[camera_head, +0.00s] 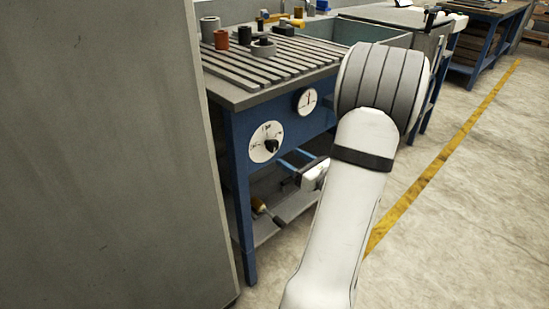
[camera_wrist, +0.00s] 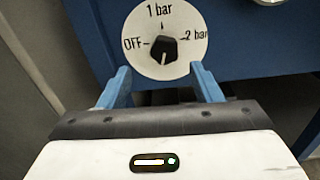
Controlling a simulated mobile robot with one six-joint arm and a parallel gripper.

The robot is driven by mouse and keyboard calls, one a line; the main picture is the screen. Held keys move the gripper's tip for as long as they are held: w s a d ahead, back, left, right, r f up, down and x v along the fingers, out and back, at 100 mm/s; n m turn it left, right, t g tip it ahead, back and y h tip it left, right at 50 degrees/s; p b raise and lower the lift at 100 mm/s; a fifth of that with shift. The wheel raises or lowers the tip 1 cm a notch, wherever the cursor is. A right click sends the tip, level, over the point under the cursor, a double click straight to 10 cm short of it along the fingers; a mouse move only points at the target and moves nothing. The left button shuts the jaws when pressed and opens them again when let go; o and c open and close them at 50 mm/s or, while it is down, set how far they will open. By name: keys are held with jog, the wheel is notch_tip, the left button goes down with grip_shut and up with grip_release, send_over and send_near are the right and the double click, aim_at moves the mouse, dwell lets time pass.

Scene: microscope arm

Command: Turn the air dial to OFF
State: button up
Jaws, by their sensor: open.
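The air dial (camera_wrist: 143,25) is a round white plate marked OFF at the left, 1 bar at the top and 2 bar at the right. Its black knob (camera_wrist: 163,49) sits at the centre, with a small white mark on its lower part; I cannot tell for sure which label it points to. In the head view the dial (camera_head: 258,151) is on the blue front of the bench. My gripper (camera_wrist: 161,70) is open and empty, its blue fingers apart at the dial's lower edge in the picture. In the head view my gripper (camera_head: 291,163) is right of and below the dial, apart from the knob.
A round gauge (camera_head: 307,101) is to the right of the dial. The slatted bench top (camera_head: 270,72) carries several small parts. A tool with an orange handle (camera_head: 259,205) lies on the lower shelf. A large grey panel (camera_head: 100,150) stands close at the left.

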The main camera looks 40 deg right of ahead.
aim_at(275, 147)
jog(key=shift+h, duration=0.3)
jog(key=w+b, duration=0.1)
jog(key=w, duration=0.6)
jog(key=shift+w+a+f+b, duration=0.1)
jog(key=shift+w+b, duration=0.15)
jog(key=shift+b, duration=0.05)
jog(key=c, duration=1)
